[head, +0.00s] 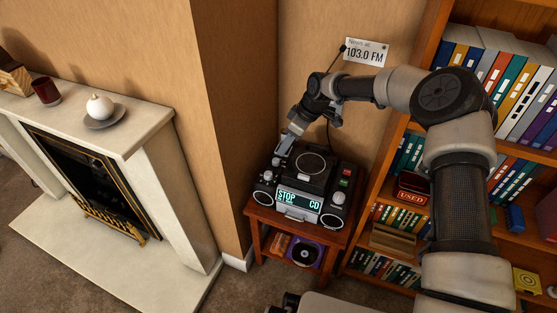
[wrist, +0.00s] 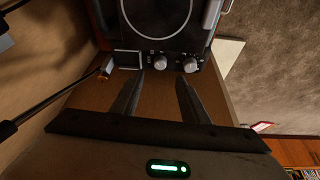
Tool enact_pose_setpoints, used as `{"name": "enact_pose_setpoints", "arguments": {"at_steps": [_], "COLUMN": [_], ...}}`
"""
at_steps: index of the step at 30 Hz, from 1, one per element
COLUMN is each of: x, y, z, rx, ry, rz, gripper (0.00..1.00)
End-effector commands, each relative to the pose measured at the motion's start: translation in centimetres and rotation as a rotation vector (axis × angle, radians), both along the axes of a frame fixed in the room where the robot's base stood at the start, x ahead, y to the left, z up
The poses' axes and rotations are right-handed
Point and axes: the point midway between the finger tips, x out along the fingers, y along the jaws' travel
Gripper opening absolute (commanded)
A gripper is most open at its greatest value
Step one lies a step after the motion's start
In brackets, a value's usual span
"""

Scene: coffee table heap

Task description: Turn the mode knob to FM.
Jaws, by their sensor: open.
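The black stereo (head: 300,172) stands on a small wooden table, and its lit display (head: 299,200) reads STOP and CD. In the wrist view, two silver knobs sit side by side along the stereo's near edge: a left knob (wrist: 160,62) and a right knob (wrist: 190,65). Their small markings are unreadable, so I cannot tell which is the mode knob. My gripper (wrist: 158,80) is open and empty, with its fingertips short of the knobs and the left knob between them in the picture. In the head view my gripper (head: 285,145) is at the stereo's back left corner, hiding part of it.
A card (head: 366,53) on the wall reads 103.0 FM. A bookshelf (head: 403,140) full of binders stands close on the right. A wall corner and a white fireplace (head: 130,140) are on the left. The wooden table (head: 257,216) has discs on its lower shelf.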

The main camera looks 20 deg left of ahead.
Motion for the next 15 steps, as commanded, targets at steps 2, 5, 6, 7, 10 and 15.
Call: {"name": "enact_pose_setpoints", "arguments": {"at_steps": [2, 5, 6, 7, 10, 15], "x": [0.0, 0.2, 0.2, 0.3, 0.4, 0.5], "y": [0.7, 1.6, 1.9, 2.1, 2.7, 3.2], "z": [-2.1, -4.0, -4.8, -5.2, -6.6, -8.0], "rx": [0.001, 0.000, 0.000, 0.000, 0.000, 0.000], "ry": [0.003, 0.003, 0.003, 0.003, 0.001, 0.000], "rz": [-0.001, -0.001, -0.001, -0.001, -0.001, -0.001], "gripper": [0.41, 0.41, 0.41, 0.41, 0.41, 0.41]}}
